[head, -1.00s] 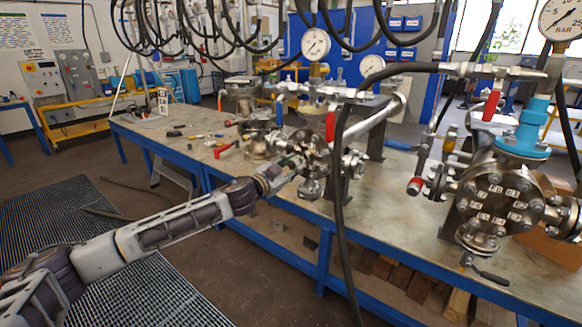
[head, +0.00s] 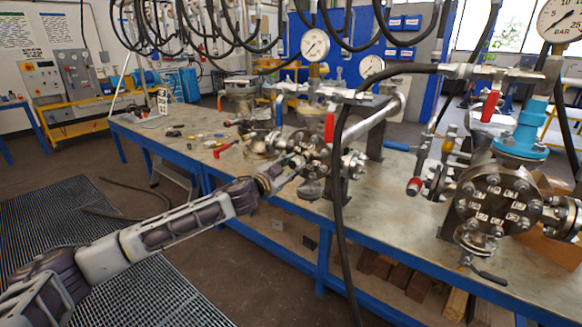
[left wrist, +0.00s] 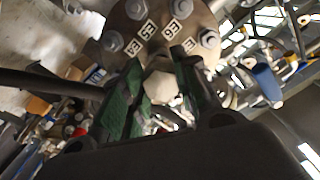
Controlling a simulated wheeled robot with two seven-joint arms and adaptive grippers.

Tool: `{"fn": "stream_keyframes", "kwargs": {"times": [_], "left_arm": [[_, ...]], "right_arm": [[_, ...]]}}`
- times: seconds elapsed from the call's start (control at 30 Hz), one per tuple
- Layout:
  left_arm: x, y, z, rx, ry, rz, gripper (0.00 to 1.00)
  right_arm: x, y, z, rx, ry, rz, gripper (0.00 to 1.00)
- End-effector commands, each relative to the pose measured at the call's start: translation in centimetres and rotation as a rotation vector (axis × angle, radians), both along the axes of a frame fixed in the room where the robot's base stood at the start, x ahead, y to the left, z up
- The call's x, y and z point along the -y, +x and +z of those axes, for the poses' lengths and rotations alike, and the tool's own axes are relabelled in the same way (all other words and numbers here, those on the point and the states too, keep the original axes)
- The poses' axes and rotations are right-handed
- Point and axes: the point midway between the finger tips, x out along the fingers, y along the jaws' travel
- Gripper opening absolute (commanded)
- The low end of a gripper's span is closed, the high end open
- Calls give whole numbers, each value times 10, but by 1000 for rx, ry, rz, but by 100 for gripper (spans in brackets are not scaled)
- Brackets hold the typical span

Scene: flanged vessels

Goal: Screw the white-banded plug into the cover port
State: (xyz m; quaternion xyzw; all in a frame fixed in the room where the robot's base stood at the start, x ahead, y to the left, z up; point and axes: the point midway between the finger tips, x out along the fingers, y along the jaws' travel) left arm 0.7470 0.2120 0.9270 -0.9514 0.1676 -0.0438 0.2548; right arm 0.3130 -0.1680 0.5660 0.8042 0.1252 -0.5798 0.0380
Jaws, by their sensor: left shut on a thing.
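My left gripper (head: 287,165) is at the front of the middle flanged vessel (head: 312,145) on the bench. In the left wrist view its green-padded fingers (left wrist: 158,78) are shut on a pale hex-headed plug (left wrist: 161,90). The bolted round cover (left wrist: 150,22) with numbered white labels lies just beyond the fingertips. The plug's far end and the cover port are hidden behind the plug head and fingers, so I cannot tell how deep the plug sits. A white band cannot be made out. My right gripper is not in view.
A larger vessel (head: 492,205) with a labelled cover and blue neck stands at the right of the bench (head: 400,235). A black hose (head: 342,210) hangs in front of the bench, right of my gripper. Small loose parts (head: 215,140) lie on the bench at left.

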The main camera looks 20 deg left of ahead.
Motion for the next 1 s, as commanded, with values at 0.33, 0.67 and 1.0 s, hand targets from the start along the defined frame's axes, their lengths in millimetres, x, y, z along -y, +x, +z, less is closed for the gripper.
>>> {"fn": "stream_keyframes", "kwargs": {"times": [0.33, 0.67, 1.0], "left_arm": [[3, 6, 1, 1, -2, -1, 2], [4, 12, 1, 1, 0, 0, 2], [5, 13, 1, 1, 0, 0, 2]], "right_arm": [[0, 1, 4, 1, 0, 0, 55], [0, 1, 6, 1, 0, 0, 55], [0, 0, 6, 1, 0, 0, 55]]}}
